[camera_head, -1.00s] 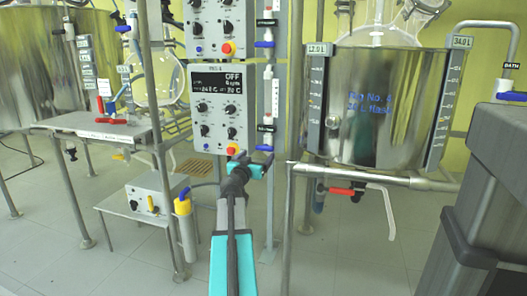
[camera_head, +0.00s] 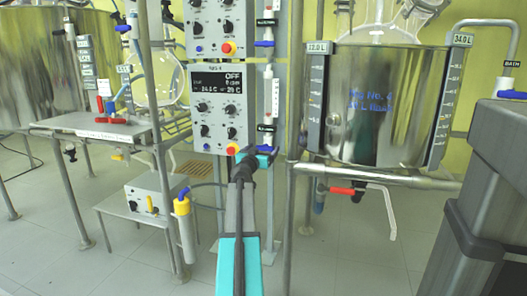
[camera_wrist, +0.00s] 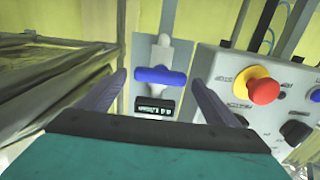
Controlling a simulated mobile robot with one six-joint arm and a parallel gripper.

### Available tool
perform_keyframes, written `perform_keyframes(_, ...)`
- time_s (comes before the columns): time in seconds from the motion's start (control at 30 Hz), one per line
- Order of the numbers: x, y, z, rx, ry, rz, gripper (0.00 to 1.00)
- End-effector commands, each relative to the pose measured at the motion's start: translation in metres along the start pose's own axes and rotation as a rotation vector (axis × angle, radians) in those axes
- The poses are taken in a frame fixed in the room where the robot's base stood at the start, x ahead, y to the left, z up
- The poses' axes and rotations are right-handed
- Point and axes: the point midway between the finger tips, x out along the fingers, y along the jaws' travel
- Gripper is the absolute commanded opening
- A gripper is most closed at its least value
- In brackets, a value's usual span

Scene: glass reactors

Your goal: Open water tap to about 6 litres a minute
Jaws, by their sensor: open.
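A lower tap with a blue lever (camera_head: 265,149) sits at the foot of a clear flow tube (camera_head: 267,98), right of the control panel. The lever lies crosswise, and its label is too small to read. In the wrist view the blue lever (camera_wrist: 160,75) shows between the fingers, with a dark label (camera_wrist: 155,106) under it. My gripper (camera_wrist: 160,84) is open, one finger on each side of the lever, with gaps visible. In the head view my gripper (camera_head: 262,159) is just below the lever and partly hides the pipe. An upper tap with a blue lever (camera_head: 264,43) sits higher on the same post.
The control panel (camera_head: 222,107), with knobs and a red-yellow button (camera_wrist: 259,87), stands close beside the tap. A steel vessel (camera_head: 385,105) stands to the right, with a red-handled drain valve (camera_head: 343,190) below. A shelf (camera_head: 95,125) is at the left.

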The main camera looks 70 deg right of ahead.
Motion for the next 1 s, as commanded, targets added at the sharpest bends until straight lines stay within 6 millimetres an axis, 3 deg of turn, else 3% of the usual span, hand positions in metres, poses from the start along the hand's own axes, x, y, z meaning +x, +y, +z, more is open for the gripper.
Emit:
perform_keyframes(0.47, 0.0071, 0.0012, -0.0001, 0.000, 0.000, 0.001, 0.84)
perform_keyframes(0.7, 0.0071, 0.0013, 0.0000, 0.000, 0.000, 0.002, 0.46)
perform_keyframes(1.0, 0.0070, 0.0017, 0.0003, -0.016, -0.001, 0.003, 0.43)
